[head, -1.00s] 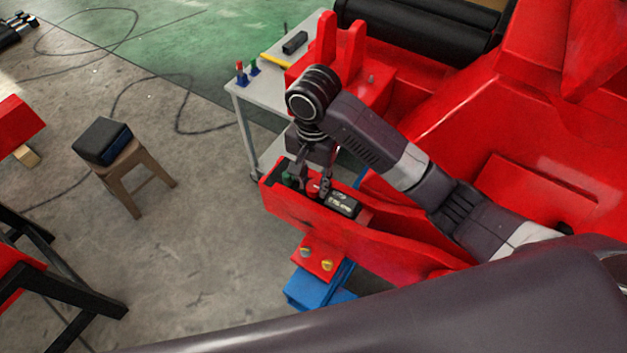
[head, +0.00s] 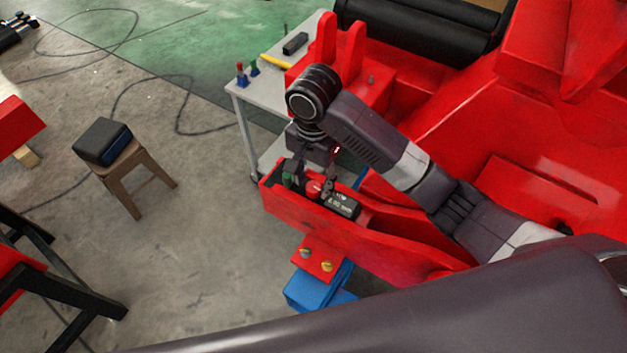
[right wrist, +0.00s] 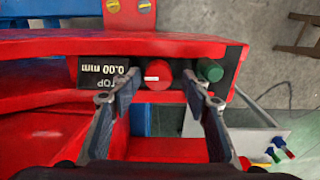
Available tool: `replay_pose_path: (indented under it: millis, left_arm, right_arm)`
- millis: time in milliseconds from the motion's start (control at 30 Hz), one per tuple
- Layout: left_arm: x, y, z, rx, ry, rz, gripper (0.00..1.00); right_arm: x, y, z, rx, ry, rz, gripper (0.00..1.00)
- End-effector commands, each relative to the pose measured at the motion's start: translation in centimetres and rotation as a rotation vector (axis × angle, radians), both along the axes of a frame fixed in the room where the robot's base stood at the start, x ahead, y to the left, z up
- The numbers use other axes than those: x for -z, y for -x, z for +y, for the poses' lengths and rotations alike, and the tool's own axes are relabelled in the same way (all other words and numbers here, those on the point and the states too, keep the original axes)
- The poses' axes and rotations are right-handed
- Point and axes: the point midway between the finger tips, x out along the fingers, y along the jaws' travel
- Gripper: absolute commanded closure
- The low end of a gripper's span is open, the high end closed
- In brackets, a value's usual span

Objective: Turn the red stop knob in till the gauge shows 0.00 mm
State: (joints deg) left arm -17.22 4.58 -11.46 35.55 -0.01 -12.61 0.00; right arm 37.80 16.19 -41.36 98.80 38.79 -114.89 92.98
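The red stop knob (right wrist: 158,75) sits in a slot of the red crane frame, between the gauge and a green knob (right wrist: 210,70). It also shows in the head view (head: 313,188). The black gauge (right wrist: 103,72) reads 0.00 mm, upside down in the right wrist view; it also shows in the head view (head: 342,205). My right gripper (right wrist: 161,82) is open, its fingers on either side of the red knob with gaps to it. In the head view the right gripper (head: 310,182) hangs over the slot. My left gripper is out of view.
The red frame walls (head: 325,228) stand close around the knobs. A grey table (head: 245,110) with small tools is behind. A wooden stool (head: 135,180) with a dark box stands left on open floor. Blue supports (head: 318,288) are below the frame.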

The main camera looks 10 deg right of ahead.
Motion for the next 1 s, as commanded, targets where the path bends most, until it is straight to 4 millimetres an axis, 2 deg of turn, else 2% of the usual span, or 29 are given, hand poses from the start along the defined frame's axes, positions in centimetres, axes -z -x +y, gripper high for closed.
replay_pose_path:
  millis: [367,800,1000]
  left_arm:
    - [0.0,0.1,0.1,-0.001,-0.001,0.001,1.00]
    - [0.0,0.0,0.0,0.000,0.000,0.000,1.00]
    - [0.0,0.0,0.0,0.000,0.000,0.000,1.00]
  right_arm:
    - [-0.2,0.1,0.0,-0.001,0.003,0.004,0.56]
    - [-5.7,0.0,-0.1,-0.001,0.004,0.000,0.56]
    - [-7.4,0.1,0.0,-0.002,0.003,0.003,0.56]
